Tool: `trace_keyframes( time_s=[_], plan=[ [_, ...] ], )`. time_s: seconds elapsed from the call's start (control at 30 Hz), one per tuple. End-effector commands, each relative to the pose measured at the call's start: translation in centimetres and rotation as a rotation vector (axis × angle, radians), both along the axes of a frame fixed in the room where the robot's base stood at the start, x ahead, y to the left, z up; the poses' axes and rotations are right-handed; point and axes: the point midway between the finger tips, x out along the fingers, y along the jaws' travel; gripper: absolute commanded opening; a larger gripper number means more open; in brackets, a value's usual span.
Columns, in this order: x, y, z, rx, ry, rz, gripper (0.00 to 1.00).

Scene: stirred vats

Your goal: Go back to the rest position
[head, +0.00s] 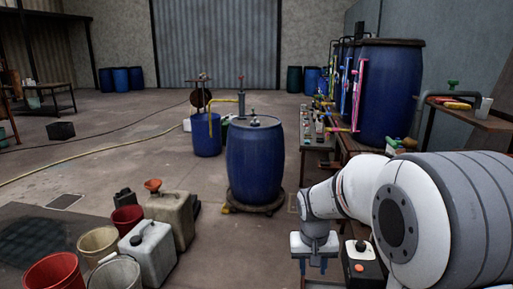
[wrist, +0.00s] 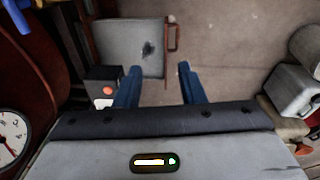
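My gripper (head: 313,265) points down at the lower right of the head view, in front of the bench and vats. In the wrist view my gripper (wrist: 160,84) shows two blue fingers spread apart with only bare floor between them. It is open and holds nothing. A small dark control box with an orange button (head: 360,268) sits just right of my gripper in the head view. The button box (wrist: 105,90) also shows left of the fingers in the wrist view.
A blue drum (head: 255,165) stands ahead on a low base. Jerrycans (head: 150,252) and buckets (head: 52,275) crowd the lower left. A large blue vat (head: 388,95) with pipes stands at right. In the wrist view, a grey tray (wrist: 112,45) and a gauge (wrist: 12,140) are close.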

Motion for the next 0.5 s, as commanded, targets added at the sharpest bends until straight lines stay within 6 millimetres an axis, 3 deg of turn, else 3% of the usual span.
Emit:
trace_keyframes(
  time_s=[0.03, 0.2, 0.33, 0.5],
  plan=[
    [-1.9, -0.2, 3.6, 0.007, -0.016, 0.006, 0.36],
    [-7.8, -0.5, 9.8, 0.032, -0.052, 0.034, 0.36],
    [-12.3, -0.6, 13.5, 0.048, -0.081, 0.057, 0.36],
    [-16.8, -0.6, 16.1, 0.065, -0.109, 0.081, 0.36]
  ],
)
